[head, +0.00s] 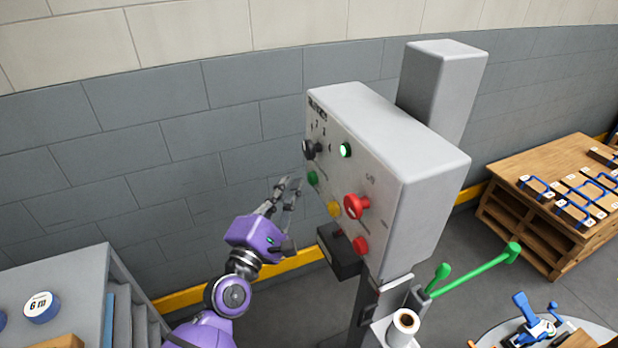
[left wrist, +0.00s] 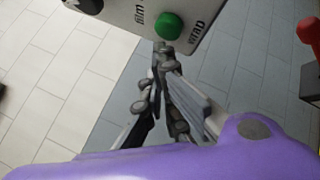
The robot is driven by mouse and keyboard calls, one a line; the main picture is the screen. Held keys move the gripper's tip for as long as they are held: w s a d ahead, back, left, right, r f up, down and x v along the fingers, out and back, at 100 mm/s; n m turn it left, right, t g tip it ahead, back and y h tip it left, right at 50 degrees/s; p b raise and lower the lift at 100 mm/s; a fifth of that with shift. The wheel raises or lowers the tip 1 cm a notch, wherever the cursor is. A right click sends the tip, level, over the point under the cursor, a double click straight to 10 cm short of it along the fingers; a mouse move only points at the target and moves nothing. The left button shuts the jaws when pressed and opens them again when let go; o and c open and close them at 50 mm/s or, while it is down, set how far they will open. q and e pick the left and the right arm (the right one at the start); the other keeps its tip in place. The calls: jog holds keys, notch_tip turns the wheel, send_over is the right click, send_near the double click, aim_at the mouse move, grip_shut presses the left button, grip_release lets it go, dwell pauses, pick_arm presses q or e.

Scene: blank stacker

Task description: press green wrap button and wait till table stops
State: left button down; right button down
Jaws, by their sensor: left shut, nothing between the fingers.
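The green wrap button (head: 313,178) is on the front face of a grey control box (head: 425,205), below a black knob (head: 309,149). A lit green lamp (head: 346,150) sits higher on the same face. In the left wrist view the green button (left wrist: 169,25) is beside the printed word "wrap", just beyond the fingertips. My left gripper (head: 290,186) is shut and empty, with its tips close to the button; I cannot tell whether they touch it. It also shows in the left wrist view (left wrist: 163,55). The turning table is not clearly identifiable. My right gripper is not seen.
A red mushroom button (head: 356,206), a yellow button (head: 334,209) and a lower red button (head: 360,246) share the panel. A green-handled lever (head: 475,270) and a paper-like roll (head: 404,325) are below. A wooden pallet (head: 540,190) stands at right.

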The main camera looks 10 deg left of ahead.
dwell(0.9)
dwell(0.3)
pick_arm(q)
jog(key=shift+d, duration=0.1)
jog(key=shift+w+d, duration=0.25)
dwell(0.4)
